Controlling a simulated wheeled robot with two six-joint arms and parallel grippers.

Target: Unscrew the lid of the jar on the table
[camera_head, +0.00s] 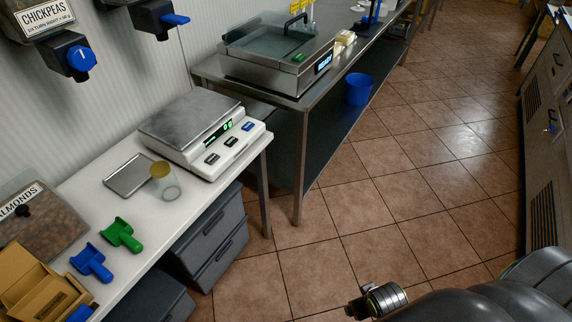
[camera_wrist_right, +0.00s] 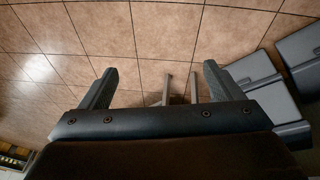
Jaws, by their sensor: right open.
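A small clear glass jar (camera_head: 168,190) with a gold lid (camera_head: 160,169) stands upright on the white table (camera_head: 178,217), beside the scale. The lid sits on top of the jar. My right gripper (camera_wrist_right: 160,85) is open and empty in the right wrist view, with its two fingers spread wide above the floor. In the head view my right arm comes in at the lower right, well away from the jar. The jar does not show in the right wrist view. My left gripper is in neither view.
A scale (camera_head: 203,125) stands behind the jar, and a flat metal tray (camera_head: 130,175) lies to its left. Green (camera_head: 122,234) and blue scoops (camera_head: 91,262) lie nearer. Grey drawers (camera_head: 212,240) are below the table. Tiled floor (camera_head: 365,210) is clear to the right.

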